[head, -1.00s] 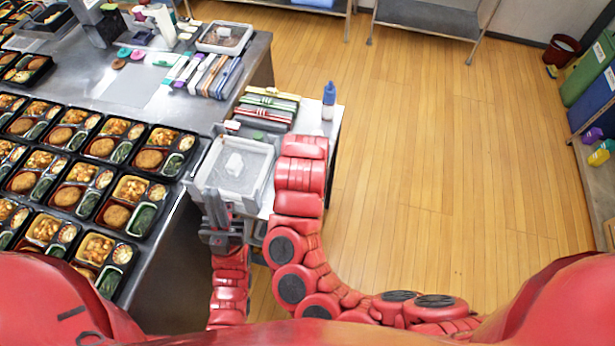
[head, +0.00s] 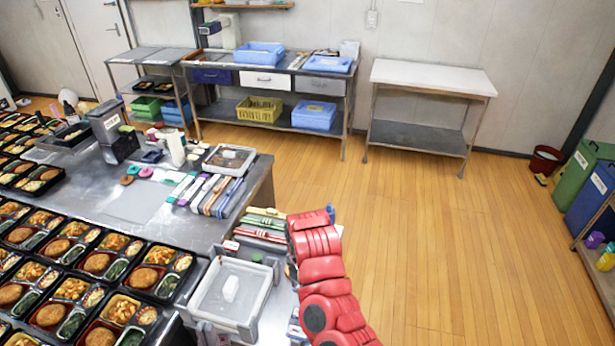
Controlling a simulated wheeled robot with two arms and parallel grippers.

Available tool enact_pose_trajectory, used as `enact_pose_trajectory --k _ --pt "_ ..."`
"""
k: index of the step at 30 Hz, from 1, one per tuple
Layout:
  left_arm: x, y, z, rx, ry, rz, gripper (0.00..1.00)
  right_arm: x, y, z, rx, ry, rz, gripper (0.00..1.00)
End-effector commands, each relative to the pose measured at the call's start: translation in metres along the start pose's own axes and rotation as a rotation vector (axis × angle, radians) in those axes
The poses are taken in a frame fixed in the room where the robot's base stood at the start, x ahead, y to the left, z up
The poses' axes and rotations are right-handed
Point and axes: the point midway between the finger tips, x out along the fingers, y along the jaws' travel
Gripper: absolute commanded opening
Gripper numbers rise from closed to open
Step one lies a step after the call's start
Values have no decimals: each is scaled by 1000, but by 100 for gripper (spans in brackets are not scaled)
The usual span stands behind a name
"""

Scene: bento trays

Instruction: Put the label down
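A small white piece (head: 231,288), which may be the label, lies in a pale shallow tray (head: 207,303) on the side table, at the lower middle of the head view. Its print cannot be made out. My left gripper (head: 226,325) is at the near edge of this tray, partly cut off by the bottom of the picture. Its grey fingers look apart, with nothing seen between them. My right arm rises in red segments to the right of the tray, and its gripper is not seen.
Filled bento trays (head: 97,262) crowd the steel table at left. Several coloured packs (head: 210,193) and another shallow tray (head: 229,158) are behind the pale tray. The wooden floor (head: 450,260) at right is open.

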Motion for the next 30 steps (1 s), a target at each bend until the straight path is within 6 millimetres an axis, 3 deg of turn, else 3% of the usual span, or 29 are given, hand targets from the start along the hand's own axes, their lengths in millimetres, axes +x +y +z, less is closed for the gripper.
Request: enact_pose_trajectory --k 1,9,19,30 --pt "-7 0 1 0 0 0 0 -1 2 14 41 -10 -7 19" --pt "-19 1 3 0 0 0 0 -17 16 56 280 -7 -4 19" --pt "-32 2 5 0 0 0 0 -34 20 97 547 -3 2 19" --pt "-41 2 7 0 0 0 0 -48 16 125 773 2 2 19"
